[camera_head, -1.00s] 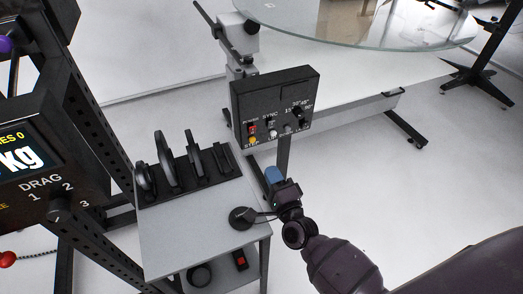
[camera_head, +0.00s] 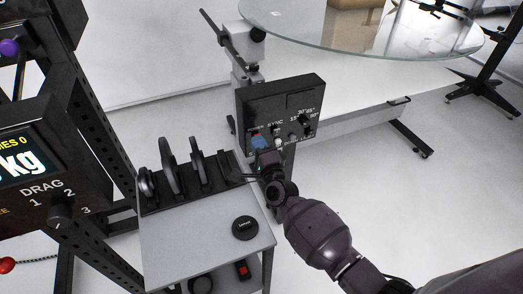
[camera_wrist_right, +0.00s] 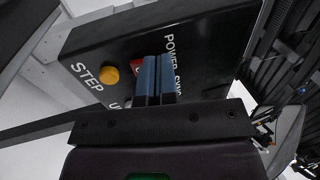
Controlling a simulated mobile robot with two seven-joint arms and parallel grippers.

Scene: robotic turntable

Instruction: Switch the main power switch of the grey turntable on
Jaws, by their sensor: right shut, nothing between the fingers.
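The black control box (camera_head: 262,102) of the turntable stands in front of the round glass top (camera_head: 360,45) in the head view. Its panel carries labels, knobs and buttons. My left gripper is out of view.
A small grey cart (camera_head: 190,235) with black upright holders (camera_head: 190,168) stands left of my right arm. A black rack with a display (camera_head: 25,160) stands at the far left. Open floor lies to the right.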

